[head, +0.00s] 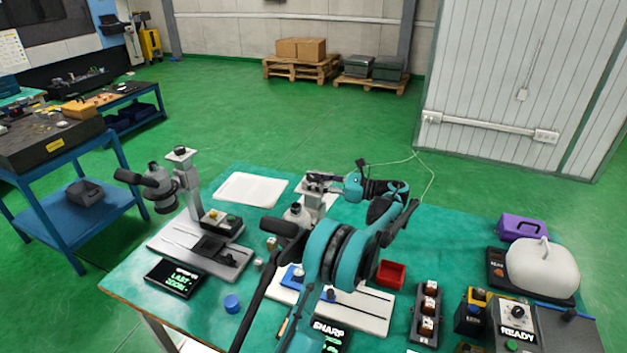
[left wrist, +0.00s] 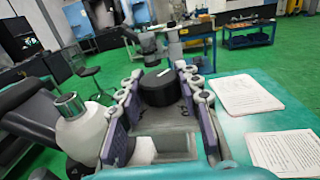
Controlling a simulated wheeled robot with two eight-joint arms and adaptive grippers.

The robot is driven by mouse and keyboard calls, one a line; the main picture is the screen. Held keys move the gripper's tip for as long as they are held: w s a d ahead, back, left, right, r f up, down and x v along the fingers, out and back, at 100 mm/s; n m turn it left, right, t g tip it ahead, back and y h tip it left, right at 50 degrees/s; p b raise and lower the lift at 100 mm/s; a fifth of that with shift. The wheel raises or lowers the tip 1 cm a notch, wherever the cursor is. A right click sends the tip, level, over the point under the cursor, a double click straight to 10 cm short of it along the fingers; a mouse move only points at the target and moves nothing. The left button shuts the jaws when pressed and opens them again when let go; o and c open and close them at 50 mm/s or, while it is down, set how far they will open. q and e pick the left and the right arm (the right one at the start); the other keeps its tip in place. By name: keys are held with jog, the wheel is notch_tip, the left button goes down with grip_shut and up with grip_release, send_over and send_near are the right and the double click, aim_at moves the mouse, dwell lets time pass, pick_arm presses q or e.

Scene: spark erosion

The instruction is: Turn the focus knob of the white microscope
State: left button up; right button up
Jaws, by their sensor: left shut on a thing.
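The white microscope (head: 311,207) stands at the middle of the green table, largely covered by my left arm. Its white body with a silver collar (left wrist: 75,125) shows at the left of the left wrist view. My left gripper (head: 322,181) is at the top of its post, coming from the right. In the left wrist view my left gripper (left wrist: 158,95) has its two fingers on either side of a black round knob (left wrist: 160,86), shut on it. In the head view I cannot make out the knob. A display (head: 329,333) before this microscope reads "SHARP". My right gripper is not in view.
A grey microscope (head: 190,182) stands on the left, with a display (head: 174,278) before it. White paper (head: 252,189) lies behind.

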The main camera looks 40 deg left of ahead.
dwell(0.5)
pick_arm(q)
jog(key=o, duration=1.2)
jog(key=v, duration=1.2)
jog(key=shift+w+a, duration=0.1)
jog(key=shift+w, duration=0.05)
